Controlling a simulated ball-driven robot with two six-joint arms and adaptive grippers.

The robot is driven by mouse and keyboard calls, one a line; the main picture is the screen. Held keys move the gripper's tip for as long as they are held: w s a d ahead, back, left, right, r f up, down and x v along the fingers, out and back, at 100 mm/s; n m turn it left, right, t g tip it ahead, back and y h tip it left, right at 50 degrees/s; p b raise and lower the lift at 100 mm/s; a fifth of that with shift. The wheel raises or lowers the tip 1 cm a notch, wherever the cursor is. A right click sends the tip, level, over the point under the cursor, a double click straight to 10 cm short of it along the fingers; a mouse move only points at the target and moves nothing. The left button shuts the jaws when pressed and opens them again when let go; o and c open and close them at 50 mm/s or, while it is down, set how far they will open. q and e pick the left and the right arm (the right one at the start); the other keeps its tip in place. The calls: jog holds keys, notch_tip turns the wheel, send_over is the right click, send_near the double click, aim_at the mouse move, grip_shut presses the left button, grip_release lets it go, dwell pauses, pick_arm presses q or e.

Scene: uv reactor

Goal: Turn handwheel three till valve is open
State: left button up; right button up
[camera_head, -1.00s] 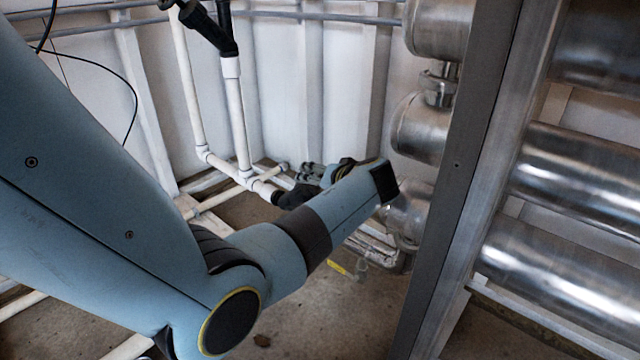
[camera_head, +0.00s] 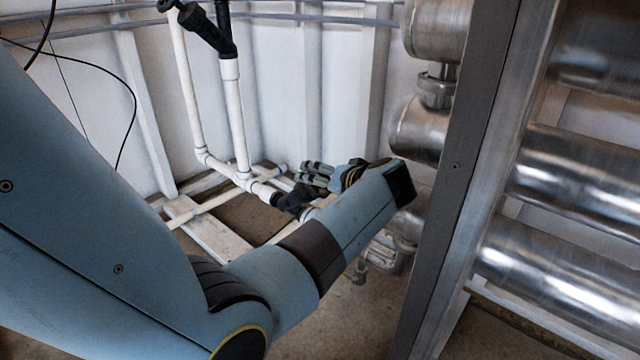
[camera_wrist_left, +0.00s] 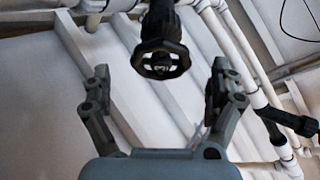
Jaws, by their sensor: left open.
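A black handwheel (camera_wrist_left: 160,62) with an angular rim faces my left wrist camera, on a black valve body joined to white pipe. I see no number on it. My left gripper (camera_wrist_left: 160,70) is open, with one finger on each side of the handwheel and a visible gap to the rim on both sides. In the head view the left gripper (camera_head: 318,178) is small and partly hidden by my wrist, near a black valve (camera_head: 292,198) on the low white pipe. The handwheel's rim cannot be made out there. My right gripper is not in view.
Another black valve (camera_head: 205,28) sits on the upper white pipes (camera_head: 236,110). A black fitting (camera_wrist_left: 290,122) shows at the right in the wrist view. A grey steel post (camera_head: 465,170) and shiny cylinders (camera_head: 575,170) stand right of my arm. A white wall is behind.

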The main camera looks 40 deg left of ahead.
pick_arm(q)
jog(key=shift+v, duration=1.75)
